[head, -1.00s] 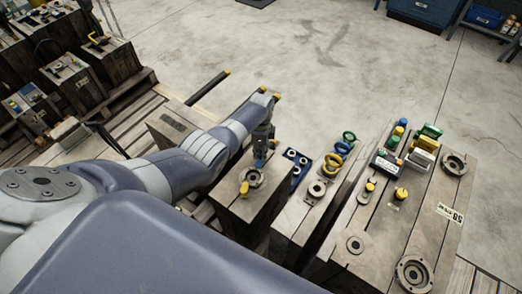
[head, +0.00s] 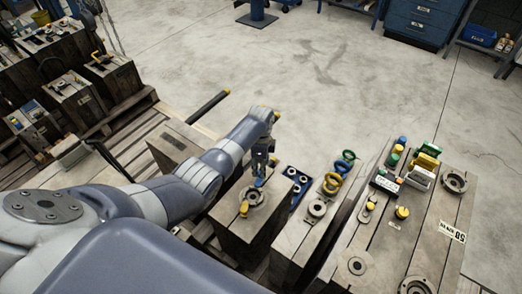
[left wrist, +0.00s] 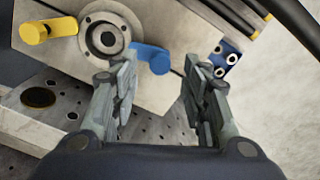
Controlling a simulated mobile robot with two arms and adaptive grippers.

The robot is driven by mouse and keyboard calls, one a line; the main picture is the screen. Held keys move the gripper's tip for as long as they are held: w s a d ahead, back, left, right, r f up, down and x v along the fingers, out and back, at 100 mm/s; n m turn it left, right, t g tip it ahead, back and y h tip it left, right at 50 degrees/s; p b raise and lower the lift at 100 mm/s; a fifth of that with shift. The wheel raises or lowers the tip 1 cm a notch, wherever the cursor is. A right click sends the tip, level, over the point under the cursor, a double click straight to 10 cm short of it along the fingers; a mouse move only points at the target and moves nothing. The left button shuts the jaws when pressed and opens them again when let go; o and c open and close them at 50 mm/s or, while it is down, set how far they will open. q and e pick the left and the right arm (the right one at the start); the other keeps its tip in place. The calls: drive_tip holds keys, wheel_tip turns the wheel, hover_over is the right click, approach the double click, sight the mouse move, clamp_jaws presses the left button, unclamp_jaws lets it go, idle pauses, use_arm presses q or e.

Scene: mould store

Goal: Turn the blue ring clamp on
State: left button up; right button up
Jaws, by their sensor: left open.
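A mould block (head: 237,233) carries a round metal ring fitting (head: 252,196) on its top, also in the left wrist view (left wrist: 105,38). The blue ring clamp (left wrist: 150,58) sits at the fitting's edge, and a small part of it shows in the head view (head: 259,182). A yellow clamp (left wrist: 48,30) sits on the opposite side of the fitting, also in the head view (head: 244,209). My left gripper (left wrist: 158,74) is open, and the blue clamp shows between its fingertips. I cannot tell whether they touch. My right gripper is not in view.
A dark blue plate with holes (head: 297,180) lies right of the block. The concrete floor behind (head: 300,80) is mostly clear.

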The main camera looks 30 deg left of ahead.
use_arm(q)
wheel_tip(320, 180, up, 9)
idle(0.4)
idle(0.4)
